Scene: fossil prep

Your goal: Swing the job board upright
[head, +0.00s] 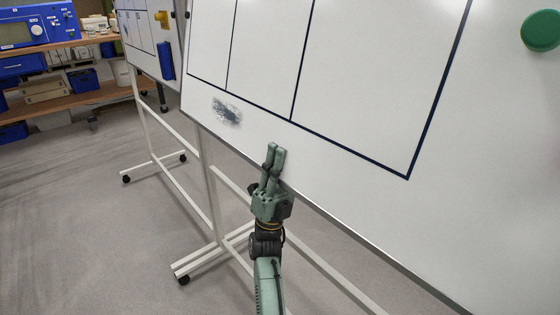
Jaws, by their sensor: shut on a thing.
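The job board (360,80) is a large white panel with dark blue ruled lines and a grey smudge near its lower left. It fills the upper right of the head view and sits on a white wheeled stand (206,190). My gripper (276,152) is at the board's lower edge, its fingers pointing up along the panel. The fingers are shut on the board's bottom edge. Part of the edge is hidden behind my gripper. The board's top and right side are out of view, so I cannot tell its exact tilt.
A second wheeled board (148,40) with a yellow item and a blue item stands behind at the left. Shelves (60,92) with blue bins and a blue instrument (35,28) are at the far left. A green disc (541,31) is on the job board. Grey floor at the lower left is clear.

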